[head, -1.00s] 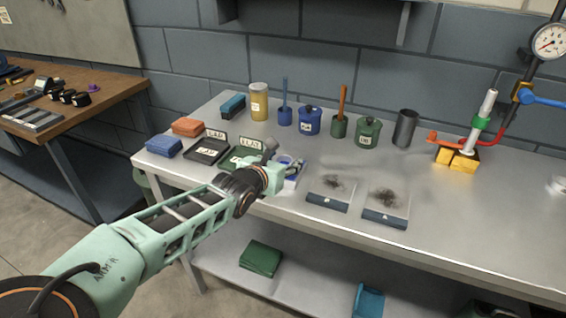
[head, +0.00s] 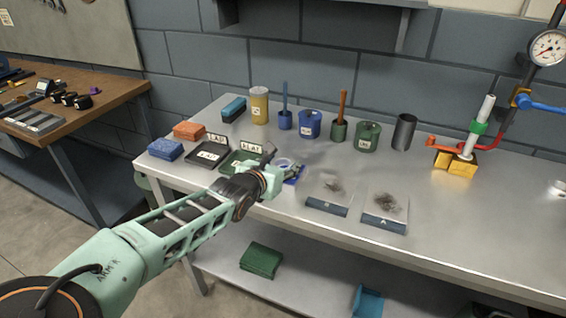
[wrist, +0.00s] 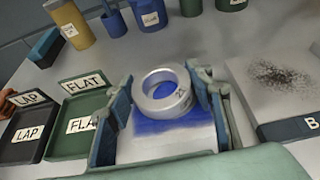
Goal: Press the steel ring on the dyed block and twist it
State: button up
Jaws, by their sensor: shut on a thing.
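My gripper (wrist: 165,98) is shut on the steel ring (wrist: 150,100), with a finger on either side of it. The ring bears a small mark on its right side. The dyed block (wrist: 150,128) lies just under the ring, its pale top covered with blue dye that also shows through the ring's hole. The ring looks to be at the blue face; I cannot tell how firmly it touches. In the head view my gripper (head: 284,172) is low over the bench, and the block's blue edge (head: 297,176) shows beside it; the ring is largely hidden there.
Black LAP tray (wrist: 28,132) and green FLAT tray (wrist: 78,115) stand left of the block. Plate B (head: 327,207) and plate A (head: 383,226), both with dark smudges, lie to the right. Pots and a dark cylinder (head: 404,131) stand behind. The bench's right front is clear.

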jog(key=shift+w+a+r+p, duration=0.3)
jog(key=shift+a+r+p, duration=0.15)
jog(key=shift+p, duration=1.9)
jog(key=shift+h+p, duration=0.3)
jog(key=shift+p, duration=2.25)
jog(key=shift+d+f+m+p, duration=0.15)
jog(key=shift+f+m+p, duration=0.2)
jog(key=shift+p, duration=1.35)
jog(key=shift+s+d+f+m+h+p, duration=0.25)
jog(key=shift+s+d+h+p, duration=0.25)
jog(key=shift+p, duration=1.55)
jog(key=shift+w+f+m+g, duration=0.1)
jog(key=shift+f+m+g, duration=0.05)
jog(key=shift+m+g, duration=0.3)
jog(key=shift+g+h, duration=0.25)
jog(key=shift+h, duration=0.25)
jog(key=shift+f, duration=0.1)
